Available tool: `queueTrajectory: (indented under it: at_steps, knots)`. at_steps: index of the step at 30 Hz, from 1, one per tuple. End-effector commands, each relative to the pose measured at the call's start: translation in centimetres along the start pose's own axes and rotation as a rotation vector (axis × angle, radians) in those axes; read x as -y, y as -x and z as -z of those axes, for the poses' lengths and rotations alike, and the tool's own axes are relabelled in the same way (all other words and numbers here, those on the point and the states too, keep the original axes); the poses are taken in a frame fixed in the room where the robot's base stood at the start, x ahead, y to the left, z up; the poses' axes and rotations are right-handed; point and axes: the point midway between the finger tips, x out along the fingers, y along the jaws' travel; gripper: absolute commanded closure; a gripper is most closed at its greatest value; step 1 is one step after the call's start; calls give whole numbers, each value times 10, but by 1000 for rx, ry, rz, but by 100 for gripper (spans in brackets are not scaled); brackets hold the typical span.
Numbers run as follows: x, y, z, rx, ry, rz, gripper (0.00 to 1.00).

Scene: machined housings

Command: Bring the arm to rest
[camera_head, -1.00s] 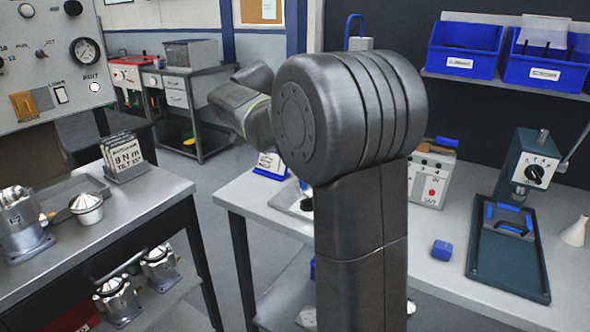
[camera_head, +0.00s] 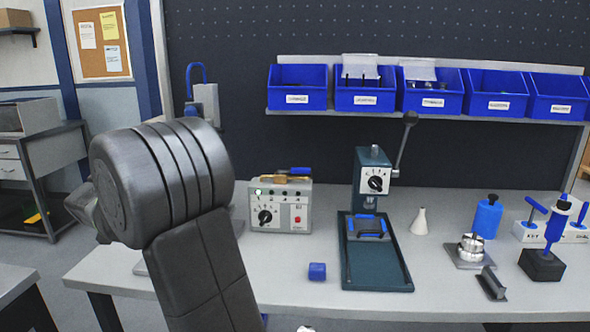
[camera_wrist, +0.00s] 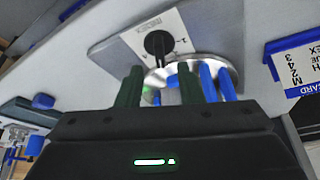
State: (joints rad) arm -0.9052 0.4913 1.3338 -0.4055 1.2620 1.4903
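My arm stands at the left of the head view, its thick rounded joint raised above the bench (camera_head: 330,300). My gripper is hidden behind the arm in the head view. In the wrist view my gripper (camera_wrist: 158,82) shows two dark fingers with a gap between them, and I see nothing held in the gap. Beyond the fingers lies a grey plate (camera_wrist: 110,52) with a white label, a black knob (camera_wrist: 158,43) and a round silver disc (camera_wrist: 228,72). Two blue upright pieces (camera_wrist: 217,82) show beside the right finger; I cannot tell what they belong to.
A grey control box (camera_head: 281,208), a small blue block (camera_head: 317,271), a green press (camera_head: 372,175) and a white cone (camera_head: 419,222) stand on the bench. Blue bins (camera_head: 298,88) line a shelf behind. A blue bottle (camera_head: 487,217) and a silver part (camera_head: 471,249) stand at right.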

Motion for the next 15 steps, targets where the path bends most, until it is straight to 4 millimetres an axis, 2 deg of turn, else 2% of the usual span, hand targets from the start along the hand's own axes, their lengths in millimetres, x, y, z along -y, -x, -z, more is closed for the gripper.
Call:
queueTrajectory:
  at_steps: [1, 6, 10, 15]
  knots:
    - [0, -12, 0, 1, 0, -4, 66]
    - [0, -34, 0, 1, 0, -2, 66]
    - [0, -44, 0, 1, 0, -2, 66]
    - [0, -47, 0, 0, 2, 2, 66]
